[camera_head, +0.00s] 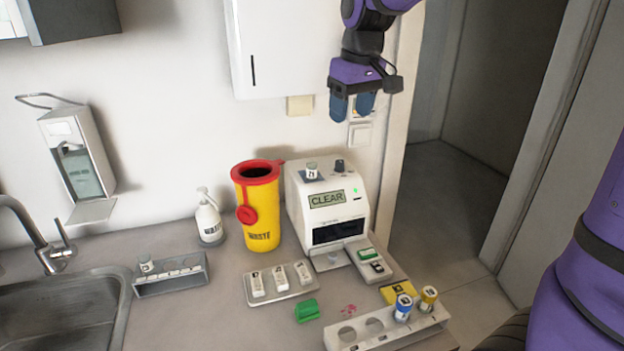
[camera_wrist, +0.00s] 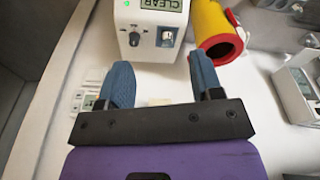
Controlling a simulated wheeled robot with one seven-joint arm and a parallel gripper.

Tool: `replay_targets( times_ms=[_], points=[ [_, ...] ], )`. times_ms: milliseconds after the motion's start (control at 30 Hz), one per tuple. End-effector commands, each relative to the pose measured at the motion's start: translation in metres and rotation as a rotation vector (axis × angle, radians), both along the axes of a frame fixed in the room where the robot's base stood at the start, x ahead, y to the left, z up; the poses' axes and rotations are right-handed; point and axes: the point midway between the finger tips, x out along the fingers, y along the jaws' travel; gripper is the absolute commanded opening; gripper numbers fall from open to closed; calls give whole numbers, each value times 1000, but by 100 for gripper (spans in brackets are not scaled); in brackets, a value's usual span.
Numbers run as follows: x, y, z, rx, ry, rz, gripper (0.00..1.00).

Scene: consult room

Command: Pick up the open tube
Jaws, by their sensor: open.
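Several small tubes are in the head view. A white-labelled tube (camera_head: 311,170) stands on top of the white analyser (camera_head: 302,205), and the wrist view shows it too (camera_wrist: 166,39). A blue-banded tube (camera_head: 403,308) and a yellow-banded tube (camera_head: 428,299) stand upright in the white rack (camera_head: 377,345) at front right. A greyish tube (camera_head: 147,264) stands in the grey rack (camera_head: 150,289) at left. I cannot tell for certain which tube is open. My gripper (camera_head: 352,107) is open and empty, high above the analyser and apart from every tube.
A yellow waste bin (camera_head: 261,217) with a red rim and a pump bottle (camera_head: 209,222) stand left of the analyser. A tray of white cassettes (camera_head: 279,297) and a green block (camera_head: 307,311) lie in front. A wall cabinet (camera_head: 275,45) hangs beside my gripper.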

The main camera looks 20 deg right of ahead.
Motion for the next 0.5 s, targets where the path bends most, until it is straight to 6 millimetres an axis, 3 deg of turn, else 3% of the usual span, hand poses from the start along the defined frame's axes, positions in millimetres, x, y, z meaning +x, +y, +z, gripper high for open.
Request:
replay_targets(
  times_ms=[300,500],
  points=[
    [78,22,-43,-39,89,96,60],
    [114,35,-71,-62,131,146,60]
  ],
)
